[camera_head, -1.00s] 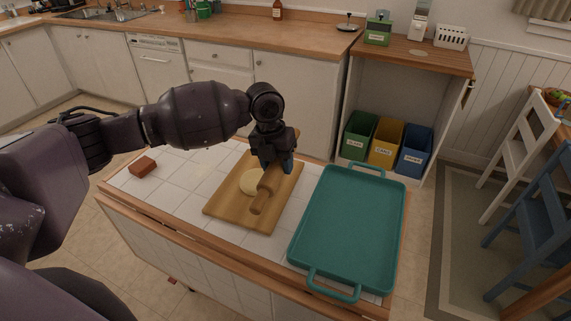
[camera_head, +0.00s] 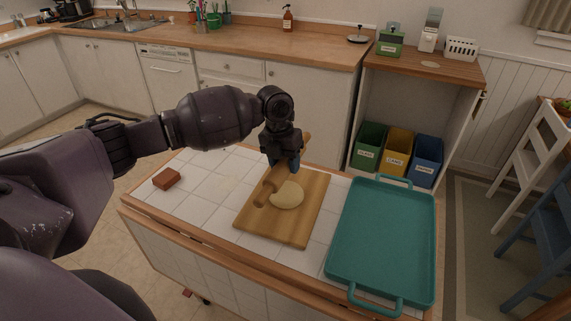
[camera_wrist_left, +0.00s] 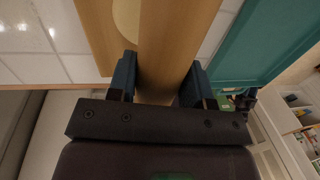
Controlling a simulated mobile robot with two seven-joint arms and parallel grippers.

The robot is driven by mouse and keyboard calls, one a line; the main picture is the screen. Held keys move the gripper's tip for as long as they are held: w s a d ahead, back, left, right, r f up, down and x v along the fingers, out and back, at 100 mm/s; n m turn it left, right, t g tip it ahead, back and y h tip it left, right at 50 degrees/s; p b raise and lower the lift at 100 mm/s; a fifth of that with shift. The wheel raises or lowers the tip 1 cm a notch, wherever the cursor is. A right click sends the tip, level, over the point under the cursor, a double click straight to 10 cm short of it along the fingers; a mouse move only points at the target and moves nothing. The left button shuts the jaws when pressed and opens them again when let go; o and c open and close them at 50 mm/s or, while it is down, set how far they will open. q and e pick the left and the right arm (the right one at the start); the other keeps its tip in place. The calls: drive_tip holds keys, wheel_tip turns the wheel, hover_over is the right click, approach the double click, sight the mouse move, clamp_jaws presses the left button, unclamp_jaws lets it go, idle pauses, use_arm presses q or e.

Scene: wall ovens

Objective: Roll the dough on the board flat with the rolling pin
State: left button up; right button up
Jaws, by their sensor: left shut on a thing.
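The pale dough (camera_head: 289,196) lies as a rounded, low lump on the wooden board (camera_head: 308,220). My left gripper (camera_head: 284,164) is shut on the rolling pin (camera_head: 270,186) near its far part, above the board's back edge. The pin slants across the board along the left side of the dough, close against it; whether it touches the dough is unclear. In the left wrist view the pin (camera_wrist_left: 172,35) runs between the two fingers (camera_wrist_left: 160,80), with part of the dough (camera_wrist_left: 127,16) beside it. My right gripper is not in view.
A teal tray (camera_head: 385,240) with handles stands right of the board on the tiled island. A reddish-brown block (camera_head: 166,179) lies at the left, with bare tiles (camera_head: 212,188) between it and the board. Counters and coloured bins (camera_head: 397,153) are behind.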

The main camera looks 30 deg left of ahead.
sight(287, 191)
use_arm(q)
drive_tip(key=shift+d+f+b, duration=0.1)
drive_tip(key=shift+f+b, duration=0.2)
drive_tip(key=shift+f, duration=0.1)
wheel_tip(287, 191, down, 2)
drive_tip(key=shift+f+b, duration=0.15)
drive_tip(key=shift+b, duration=0.6)
drive_tip(key=shift+f+b, duration=1)
drive_tip(key=shift+f, duration=0.7)
